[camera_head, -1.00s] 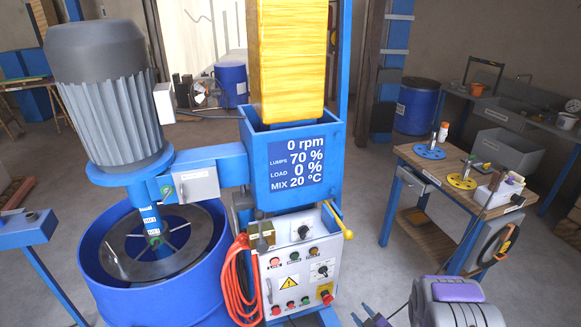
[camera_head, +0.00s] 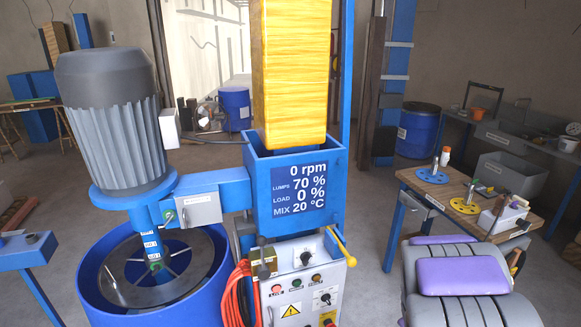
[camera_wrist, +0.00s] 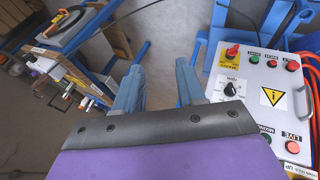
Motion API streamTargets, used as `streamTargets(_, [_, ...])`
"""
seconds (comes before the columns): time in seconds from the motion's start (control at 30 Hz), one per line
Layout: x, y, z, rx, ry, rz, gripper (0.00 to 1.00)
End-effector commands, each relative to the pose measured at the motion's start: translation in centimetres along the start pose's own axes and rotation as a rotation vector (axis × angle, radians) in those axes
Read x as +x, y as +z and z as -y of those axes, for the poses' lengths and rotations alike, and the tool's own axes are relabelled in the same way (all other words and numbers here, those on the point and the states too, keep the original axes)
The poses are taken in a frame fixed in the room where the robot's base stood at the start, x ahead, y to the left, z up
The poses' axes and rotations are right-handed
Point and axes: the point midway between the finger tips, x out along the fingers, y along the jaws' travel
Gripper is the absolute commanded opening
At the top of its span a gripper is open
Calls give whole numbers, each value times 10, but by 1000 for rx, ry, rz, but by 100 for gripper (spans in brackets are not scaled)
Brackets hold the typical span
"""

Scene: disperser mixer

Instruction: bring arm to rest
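My arm's grey and purple part (camera_head: 468,275) shows at the lower right of the head view, in front of the wooden workbench. My gripper (camera_wrist: 160,78) is in the wrist view, with two blue-grey fingers spread apart and nothing between them. The fingers point toward the floor left of the control panel (camera_wrist: 262,85). The gripper's fingers are hidden in the head view. The disperser mixer has a grey motor (camera_head: 112,120) over a blue vat (camera_head: 95,285). Its display (camera_head: 299,187) reads 0 rpm, lumps 70 %, load 0 %, mix 20 °C.
The control panel (camera_head: 297,285) stands near the middle, with an orange cable (camera_head: 236,297) at its left. Free floor (camera_head: 372,215) lies between panel and bench.

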Motion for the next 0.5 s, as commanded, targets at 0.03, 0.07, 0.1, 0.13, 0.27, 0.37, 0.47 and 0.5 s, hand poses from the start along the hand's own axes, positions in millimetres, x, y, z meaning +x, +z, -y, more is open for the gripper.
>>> streamTargets(0.03, [-19,0,1,28,-2,21,39])
streamTargets(0.07, [-30,3,3,49,-7,41,39])
streamTargets(0.1, [-43,6,7,72,-17,67,39])
streamTargets(0.13, [-53,9,10,92,-23,84,39])
streamTargets(0.27, [-98,21,27,172,-63,158,39])
streamTargets(0.37, [-132,34,46,227,-104,216,39])
streamTargets(0.47, [-167,47,67,276,-153,270,39])
streamTargets(0.5, [-181,54,77,294,-174,296,39])
